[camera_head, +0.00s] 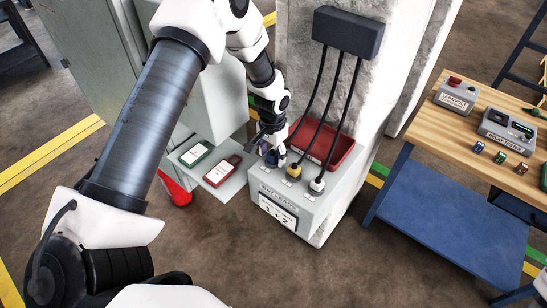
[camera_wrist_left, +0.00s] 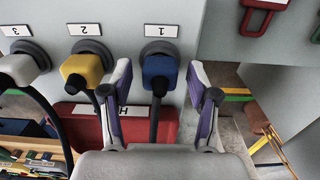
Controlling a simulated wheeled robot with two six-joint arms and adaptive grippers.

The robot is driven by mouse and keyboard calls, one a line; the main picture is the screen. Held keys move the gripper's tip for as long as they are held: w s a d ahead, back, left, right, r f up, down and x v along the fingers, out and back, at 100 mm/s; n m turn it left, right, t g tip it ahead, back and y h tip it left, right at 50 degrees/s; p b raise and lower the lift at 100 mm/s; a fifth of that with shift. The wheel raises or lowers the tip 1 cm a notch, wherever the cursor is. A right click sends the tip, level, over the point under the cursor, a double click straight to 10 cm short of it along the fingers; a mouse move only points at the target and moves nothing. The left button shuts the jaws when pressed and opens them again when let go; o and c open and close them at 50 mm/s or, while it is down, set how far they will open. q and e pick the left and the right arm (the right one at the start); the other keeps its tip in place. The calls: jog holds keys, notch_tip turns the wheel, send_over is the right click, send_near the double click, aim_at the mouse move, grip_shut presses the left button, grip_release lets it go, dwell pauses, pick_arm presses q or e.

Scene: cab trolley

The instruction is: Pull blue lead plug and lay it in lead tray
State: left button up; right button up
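The blue lead plug (camera_wrist_left: 160,72) sits in the socket marked 1, its dark lead running down the wrist view. My left gripper (camera_wrist_left: 160,82) is open, one finger on each side of the blue plug, with a small gap on both sides. In the head view my left gripper (camera_head: 266,144) is at the blue plug (camera_head: 276,156), partly covering it. The red lead tray (camera_head: 344,148) lies behind the sockets on the grey box; it also shows in the wrist view (camera_wrist_left: 88,122).
The yellow plug (camera_wrist_left: 82,70) is close beside one finger. A white plug (camera_head: 317,185) is in socket 3. Leads hang from a dark box (camera_head: 347,32) across the tray. A shelf with green and red tags (camera_head: 222,171) adjoins; a wooden bench (camera_head: 470,120) stands right.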

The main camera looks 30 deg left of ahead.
aim_at(272, 154)
pick_arm(q)
grip_shut()
jog(key=shift+r, duration=0.1)
jog(key=shift+w+r+p, duration=0.1)
jog(key=shift+r+p, duration=0.25)
jog(key=shift+p, duration=0.05)
jog(key=shift+r+p, duration=0.5)
jog(key=shift+r, duration=2.05)
